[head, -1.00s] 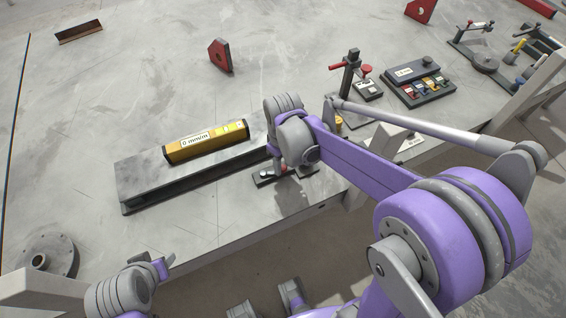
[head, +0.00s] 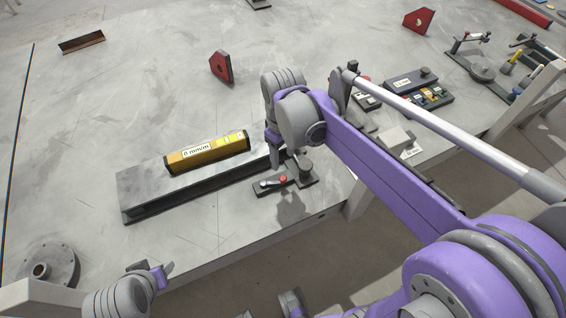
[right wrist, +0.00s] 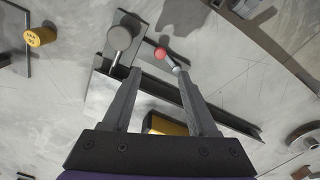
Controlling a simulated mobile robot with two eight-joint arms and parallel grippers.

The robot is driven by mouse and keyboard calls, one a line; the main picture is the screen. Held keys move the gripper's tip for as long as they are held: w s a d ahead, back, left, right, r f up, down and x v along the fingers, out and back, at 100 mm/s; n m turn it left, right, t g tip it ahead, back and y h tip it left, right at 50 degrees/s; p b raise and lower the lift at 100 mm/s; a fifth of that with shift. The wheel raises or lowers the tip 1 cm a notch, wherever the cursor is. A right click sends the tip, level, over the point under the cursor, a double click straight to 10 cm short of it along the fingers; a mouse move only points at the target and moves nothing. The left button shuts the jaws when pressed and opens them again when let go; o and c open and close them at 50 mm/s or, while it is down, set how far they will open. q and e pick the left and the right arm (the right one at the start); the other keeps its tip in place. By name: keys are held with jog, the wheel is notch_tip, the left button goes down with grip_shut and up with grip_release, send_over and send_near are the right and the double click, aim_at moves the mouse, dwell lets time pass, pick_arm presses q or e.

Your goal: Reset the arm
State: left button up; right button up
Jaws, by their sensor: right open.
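A small dark fixture with a flat base plate (head: 300,181) sits on the table at the right end of the steel beam. It carries a short lever arm (head: 270,183) with a red tip and a grey round knob (head: 305,167). In the right wrist view the lever's red ball (right wrist: 160,54) and the knob (right wrist: 119,38) lie just beyond the fingertips. My right gripper (head: 275,155) is over the beam's right end, behind the fixture; its fingers (right wrist: 158,82) are apart and empty. My left gripper (head: 152,270) is at the lower left, small and partly turned away.
A yellow level (head: 207,153) labelled 0 mm/m lies on the steel beam (head: 150,192). A round flange (head: 48,265) is at the lower left. Red blocks (head: 221,66) and tool stands (head: 480,70) are farther back. The table's front edge runs just in front of the fixture.

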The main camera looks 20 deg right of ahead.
jog(key=shift+r, duration=0.6)
jog(key=s+f+m+t+p, duration=0.1)
jog(key=s+f+m+t, duration=0.1)
jog(key=s, duration=0.4)
jog(key=s+a+f+m+t, duration=0.1)
jog(key=s+f+m+t, duration=0.1)
jog(key=s, duration=0.4)
jog(key=shift+s+a+m+t+p, duration=0.2)
jog(key=shift+s+m+t+p, duration=0.2)
jog(key=shift+t, duration=0.3)
dwell(1.2)
